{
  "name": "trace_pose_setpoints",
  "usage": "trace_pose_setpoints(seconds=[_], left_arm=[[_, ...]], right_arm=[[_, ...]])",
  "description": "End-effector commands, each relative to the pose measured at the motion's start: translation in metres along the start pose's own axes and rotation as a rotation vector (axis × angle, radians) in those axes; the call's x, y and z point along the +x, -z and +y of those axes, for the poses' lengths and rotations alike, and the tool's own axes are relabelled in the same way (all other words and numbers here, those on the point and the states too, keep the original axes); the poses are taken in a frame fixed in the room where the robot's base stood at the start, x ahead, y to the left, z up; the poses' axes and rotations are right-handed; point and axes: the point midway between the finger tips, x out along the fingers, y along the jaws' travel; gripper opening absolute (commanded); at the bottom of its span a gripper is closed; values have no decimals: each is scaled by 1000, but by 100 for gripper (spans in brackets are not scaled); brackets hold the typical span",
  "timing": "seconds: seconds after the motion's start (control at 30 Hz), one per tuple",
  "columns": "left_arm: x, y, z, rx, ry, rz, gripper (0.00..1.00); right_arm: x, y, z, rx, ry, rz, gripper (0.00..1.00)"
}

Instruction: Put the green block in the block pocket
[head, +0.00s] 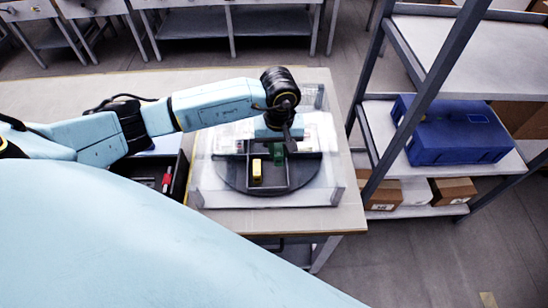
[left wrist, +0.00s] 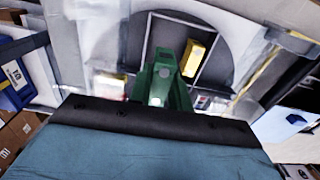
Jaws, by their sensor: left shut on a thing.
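The green block (head: 277,153) is under my left gripper (head: 281,139) in the head view, over the round grey turntable (head: 231,177). It also shows in the left wrist view (left wrist: 163,84), jutting out beyond the dark edge of my gripper. My left gripper is shut on it; its fingertips are mostly hidden. Grey dividers split the turntable into compartments. A yellow block (head: 256,171) stands in the front left compartment, just left of the green block. I cannot tell which compartment is the block pocket, or whether the green block touches the floor below. My right gripper is not in view.
Clear walls (head: 335,183) surround the turntable on the table (head: 345,218). A dark tray with a red-handled tool (head: 167,179) lies to the left. A shelf with a blue case (head: 455,135) and cardboard boxes stands at the right.

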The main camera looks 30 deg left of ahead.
Motion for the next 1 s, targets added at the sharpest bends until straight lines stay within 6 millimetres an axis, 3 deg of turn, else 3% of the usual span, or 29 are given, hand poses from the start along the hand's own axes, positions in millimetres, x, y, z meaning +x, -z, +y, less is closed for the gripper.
trace_pose_setpoints(seconds=[0.1, 0.5, 1.0], left_arm=[[20, -1, 0, 0, 1, -2, 0], [64, 0, 0, 2, -1, -1, 0], [71, 1, 1, 3, -2, 3, 0]], right_arm=[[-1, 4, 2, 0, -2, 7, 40], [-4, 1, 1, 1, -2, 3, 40], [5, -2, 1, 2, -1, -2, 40]])
